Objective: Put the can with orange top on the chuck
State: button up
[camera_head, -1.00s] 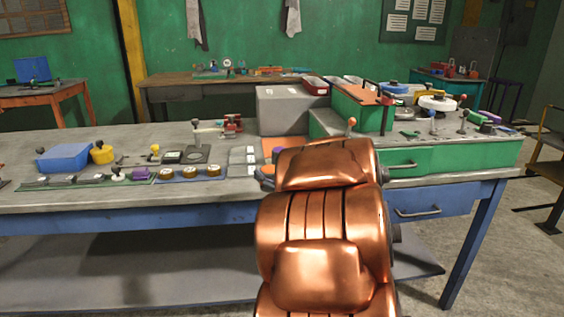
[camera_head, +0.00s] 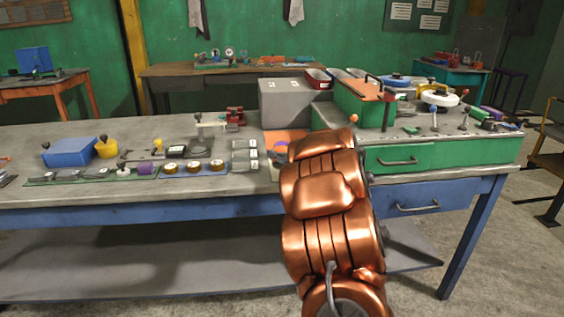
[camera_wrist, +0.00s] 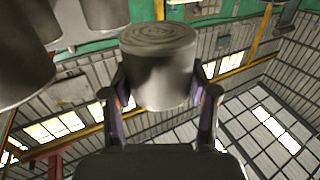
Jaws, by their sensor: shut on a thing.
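In the wrist view my gripper (camera_wrist: 160,92) is shut on a grey cylinder (camera_wrist: 158,62), with one finger on each side of it. The end of the cylinder that faces up in that picture is grey with ring marks. I see no orange on it, and its other end is hidden, so I cannot tell whether it is the can with orange top. In the head view my gripper is hidden behind my copper arm. I cannot make out a chuck for certain in either view.
A long workbench (camera_head: 100,191) holds a blue box (camera_head: 70,152), a yellow mug (camera_head: 106,148), a blue strip with brown-topped pieces (camera_head: 195,170), a grey box (camera_head: 292,103) and a green drawer unit (camera_head: 440,155). More grey cylinders (camera_wrist: 22,70) show at the wrist view's upper left.

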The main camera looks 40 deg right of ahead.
jog(key=shift+w+d, duration=0.3)
jog(key=shift+d, duration=0.05)
jog(key=shift+f, duration=1.7)
jog(key=shift+f, duration=0.2)
jog(key=o, duration=1.3)
jog(key=shift+r, duration=0.15)
jog(key=shift+s, duration=0.2)
jog(key=s, duration=0.3)
jog(key=s+a, duration=0.1)
jog(key=s, duration=0.3)
jog(key=s+a, duration=0.1)
jog(key=s, duration=0.3)
jog(key=shift+s, duration=0.25)
jog(key=shift+w, duration=0.1)
